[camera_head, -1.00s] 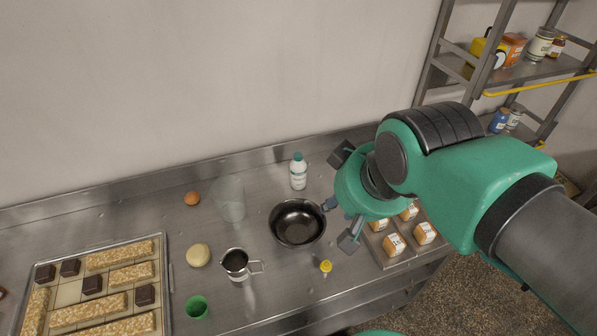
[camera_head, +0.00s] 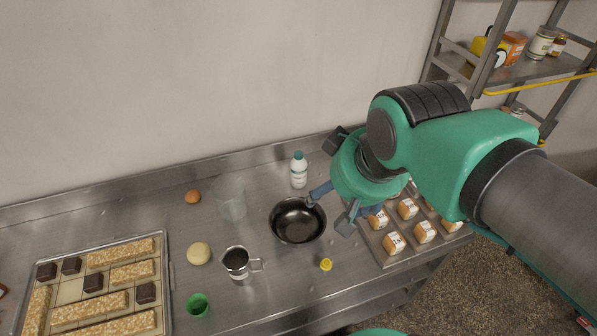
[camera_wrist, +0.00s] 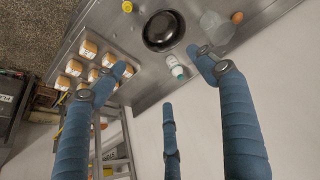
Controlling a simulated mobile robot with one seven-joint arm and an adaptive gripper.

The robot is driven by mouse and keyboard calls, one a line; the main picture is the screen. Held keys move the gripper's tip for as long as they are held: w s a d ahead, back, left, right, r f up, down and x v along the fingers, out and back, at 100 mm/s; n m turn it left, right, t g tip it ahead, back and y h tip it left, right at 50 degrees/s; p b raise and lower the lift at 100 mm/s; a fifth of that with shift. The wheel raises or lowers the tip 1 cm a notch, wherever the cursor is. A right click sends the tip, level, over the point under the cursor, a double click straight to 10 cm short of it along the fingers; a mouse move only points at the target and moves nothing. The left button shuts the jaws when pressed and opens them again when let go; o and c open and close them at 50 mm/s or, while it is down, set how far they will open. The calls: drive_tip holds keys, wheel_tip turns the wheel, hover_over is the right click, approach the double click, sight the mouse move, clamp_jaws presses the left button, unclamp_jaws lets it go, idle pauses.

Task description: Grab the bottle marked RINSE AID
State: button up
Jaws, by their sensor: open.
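A white bottle with a teal cap (camera_head: 299,172) stands upright on the steel counter near the back wall. Its label is too small to read. In the wrist view the bottle (camera_wrist: 175,66) shows between the spread blue fingers, beyond their tips. My gripper (camera_head: 328,210) is open and empty, to the right of and nearer than the bottle in the head view. The fingers also show in the wrist view (camera_wrist: 158,66). They appear apart from the bottle.
A black bowl (camera_head: 297,236) sits just in front of the bottle. A clear beaker (camera_head: 230,198), an egg (camera_head: 193,197) and a metal jug (camera_head: 237,263) are to the left. A tray (camera_head: 372,243) of small loaves lies right. A yellow-capped item (camera_head: 326,265) is in front.

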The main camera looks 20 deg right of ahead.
drive_tip(key=w+d+r+n+g+p, duration=0.1)
drive_tip(key=w+r+n+g+p, duration=0.1)
drive_tip(key=w, duration=1.2)
drive_tip(key=n+g+p, duration=0.3)
drive_tip(key=n, duration=0.2)
hover_over(298, 153)
wheel_tip(298, 153, down, 23)
drive_tip(key=shift+f, duration=0.2)
drive_tip(key=shift+w+d+f, duration=0.1)
drive_tip(key=shift+f, duration=0.2)
drive_tip(key=shift+f, duration=4.25)
